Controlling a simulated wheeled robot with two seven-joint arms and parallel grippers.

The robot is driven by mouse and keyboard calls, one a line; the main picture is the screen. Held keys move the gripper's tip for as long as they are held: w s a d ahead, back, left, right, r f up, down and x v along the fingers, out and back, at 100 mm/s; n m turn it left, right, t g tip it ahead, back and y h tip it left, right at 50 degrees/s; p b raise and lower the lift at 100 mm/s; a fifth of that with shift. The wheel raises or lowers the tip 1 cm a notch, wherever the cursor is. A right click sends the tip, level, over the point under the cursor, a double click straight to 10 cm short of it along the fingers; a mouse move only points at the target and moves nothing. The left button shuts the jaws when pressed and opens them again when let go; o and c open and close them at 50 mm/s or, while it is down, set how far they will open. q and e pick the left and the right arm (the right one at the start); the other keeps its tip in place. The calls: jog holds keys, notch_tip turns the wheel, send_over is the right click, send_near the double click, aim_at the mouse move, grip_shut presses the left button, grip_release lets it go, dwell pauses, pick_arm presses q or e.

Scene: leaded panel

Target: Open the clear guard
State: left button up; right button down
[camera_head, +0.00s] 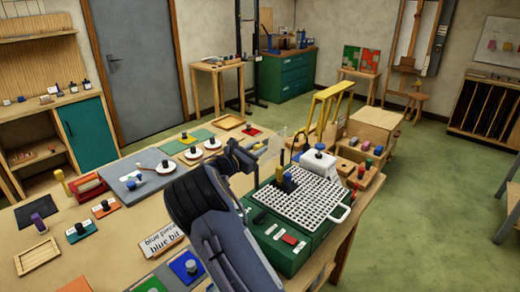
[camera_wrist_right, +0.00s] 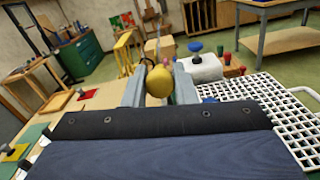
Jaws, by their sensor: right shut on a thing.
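The green machine (camera_head: 290,258) stands at the right end of the workbench with a white grid top (camera_head: 310,205). A faint clear panel, which looks like the clear guard (camera_head: 277,143), stands upright at the machine's back left, by my right gripper. My right gripper (camera_head: 258,151) reaches over the machine's left side. In the right wrist view, its two grey fingers are shut on a round yellow knob (camera_wrist_right: 160,82). The clear sheet is hard to see there, and its link to the knob cannot be made out. My left gripper is not in view.
A white block with a blue knob (camera_head: 320,147) stands behind the grid, which also shows in the wrist view (camera_wrist_right: 265,105). A wooden rack with coloured pegs (camera_head: 360,165) is to its right. Discs and coloured plates cover the bench to the left. A yellow frame (camera_head: 330,97) rises behind.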

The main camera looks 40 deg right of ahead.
jog(key=shift+w+a+n, duration=0.1)
jog(key=shift+w+n, duration=0.6)
jog(key=shift+n, duration=0.1)
jog(key=c, duration=1.2)
grip_release()
jog(key=a, duration=0.2)
jog(key=a+b, duration=0.1)
jog(key=a, duration=0.2)
jog(key=a+b, duration=0.1)
jog(key=a, duration=0.1)
jog(key=shift+s+a, duration=0.3)
jog(key=shift+a, duration=0.1)
